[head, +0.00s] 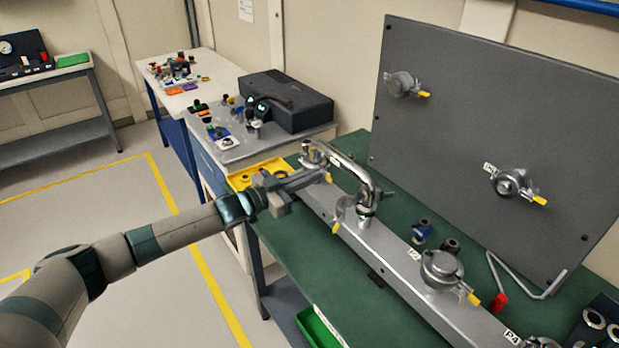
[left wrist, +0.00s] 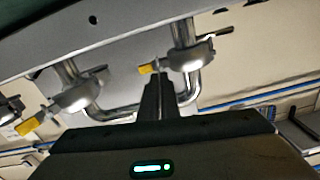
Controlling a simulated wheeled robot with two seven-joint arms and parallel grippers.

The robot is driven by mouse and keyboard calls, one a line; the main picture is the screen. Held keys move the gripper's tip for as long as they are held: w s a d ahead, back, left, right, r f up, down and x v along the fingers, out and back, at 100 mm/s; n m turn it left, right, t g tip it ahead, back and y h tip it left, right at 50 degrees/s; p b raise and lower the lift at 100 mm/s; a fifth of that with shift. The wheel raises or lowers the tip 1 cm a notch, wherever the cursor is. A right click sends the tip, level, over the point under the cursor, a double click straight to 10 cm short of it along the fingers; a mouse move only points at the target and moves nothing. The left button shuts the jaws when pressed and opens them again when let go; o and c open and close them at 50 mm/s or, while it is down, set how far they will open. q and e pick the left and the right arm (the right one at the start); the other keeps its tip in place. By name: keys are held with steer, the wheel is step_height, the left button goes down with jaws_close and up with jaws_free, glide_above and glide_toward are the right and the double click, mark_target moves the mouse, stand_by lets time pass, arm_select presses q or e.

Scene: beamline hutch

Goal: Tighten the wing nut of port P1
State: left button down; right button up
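A U-shaped metal tube (head: 350,168) joins two clamped ports on the grey rail (head: 385,262). The far clamp (head: 313,153), taken as port P1 with its label not visible, has a yellow-tipped wing nut (head: 328,178). This nut also shows in the left wrist view (left wrist: 147,69). My left gripper (head: 318,177) reaches it from the left. Its fingers (left wrist: 162,80) are close together with their tips at the nut, apparently shut on it; the contact is partly hidden. The tube's nearer clamp (head: 346,208) has its yellow tip pointing down. My right gripper is not in view.
Another clamp (head: 440,268) sits nearer on the rail, before a P4 label (head: 512,338). A grey panel (head: 480,120) with two clamps stands behind.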

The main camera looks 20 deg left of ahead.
arm_select(q)
steer(key=m+b, duration=0.1)
steer(key=m, duration=0.2)
steer(key=m+b, duration=0.1)
steer(key=m, duration=0.3)
steer(key=d+f+m+b, duration=0.1)
steer(key=m, duration=0.3)
steer(key=shift+s+f, duration=0.1)
steer(key=shift+s, duration=0.3)
steer(key=m+b, duration=0.1)
steer(key=m, duration=0.3)
steer(key=f+m+b, duration=0.1)
steer(key=m, duration=0.3)
steer(key=f+m+b, duration=0.1)
steer(key=m, duration=0.3)
steer(key=shift+b, duration=0.4)
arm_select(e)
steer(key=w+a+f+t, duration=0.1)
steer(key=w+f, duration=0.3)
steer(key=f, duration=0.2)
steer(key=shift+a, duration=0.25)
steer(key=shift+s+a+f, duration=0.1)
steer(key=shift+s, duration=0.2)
arm_select(q)
steer(key=c, duration=2.3)
jaws_free()
steer(key=shift+r, duration=0.15)
